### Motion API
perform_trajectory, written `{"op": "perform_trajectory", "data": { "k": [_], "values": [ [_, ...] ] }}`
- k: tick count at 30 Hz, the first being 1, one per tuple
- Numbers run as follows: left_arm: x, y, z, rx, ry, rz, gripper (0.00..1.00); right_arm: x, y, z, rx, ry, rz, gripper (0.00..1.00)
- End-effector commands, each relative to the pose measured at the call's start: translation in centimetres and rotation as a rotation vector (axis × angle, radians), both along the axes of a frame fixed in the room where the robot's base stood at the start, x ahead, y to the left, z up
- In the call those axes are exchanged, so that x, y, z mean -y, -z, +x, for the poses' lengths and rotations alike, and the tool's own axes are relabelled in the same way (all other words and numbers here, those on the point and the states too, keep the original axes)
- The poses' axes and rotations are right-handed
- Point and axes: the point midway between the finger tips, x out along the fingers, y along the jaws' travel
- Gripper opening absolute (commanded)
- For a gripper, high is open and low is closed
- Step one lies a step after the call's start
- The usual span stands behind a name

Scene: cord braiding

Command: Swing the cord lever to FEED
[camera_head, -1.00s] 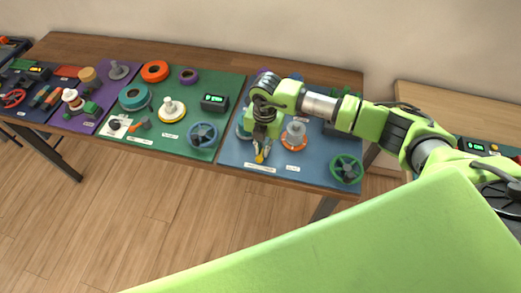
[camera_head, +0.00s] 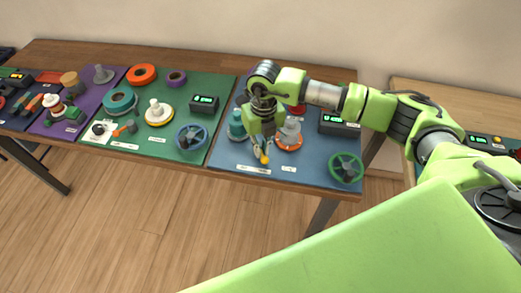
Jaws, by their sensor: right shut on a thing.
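My right gripper (camera_head: 262,144) points down over the blue mat (camera_head: 222,152), near its front edge. It is shut on the cord lever (camera_head: 263,157), of which a small yellow part shows below the fingers. The lever's base and pivot are mostly hidden by the gripper. A white label (camera_head: 254,169) lies on the mat just in front of it and a smaller one to the right; their words are too small to read. My left gripper is not in view.
A grey spool on an orange ring (camera_head: 289,136) stands close right of the gripper, a teal part (camera_head: 236,126) close left. A green handwheel (camera_head: 346,167) and dark display box (camera_head: 338,124) are farther right. The green mat (camera_head: 160,143) holds several other parts.

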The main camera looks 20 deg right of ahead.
Motion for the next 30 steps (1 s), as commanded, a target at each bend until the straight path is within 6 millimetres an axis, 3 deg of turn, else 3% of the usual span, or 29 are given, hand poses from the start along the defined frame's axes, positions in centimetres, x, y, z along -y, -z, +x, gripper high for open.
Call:
{"op": "perform_trajectory", "data": {
  "k": [14, 15, 17, 30],
  "values": [
    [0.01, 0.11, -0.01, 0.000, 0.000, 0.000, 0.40, 0.11, -0.18, 0.15, 0.004, -0.014, -0.001, 0.00],
    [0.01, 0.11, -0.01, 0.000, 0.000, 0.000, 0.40, 0.11, -0.19, 0.16, 0.004, -0.014, -0.001, 0.13],
    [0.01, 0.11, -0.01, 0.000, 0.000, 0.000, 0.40, 0.11, -0.18, 0.15, 0.004, -0.014, -0.001, 0.24],
    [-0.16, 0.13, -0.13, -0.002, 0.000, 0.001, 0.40, 0.09, -0.89, 0.16, 0.004, -0.013, 0.001, 0.24]
  ]
}}
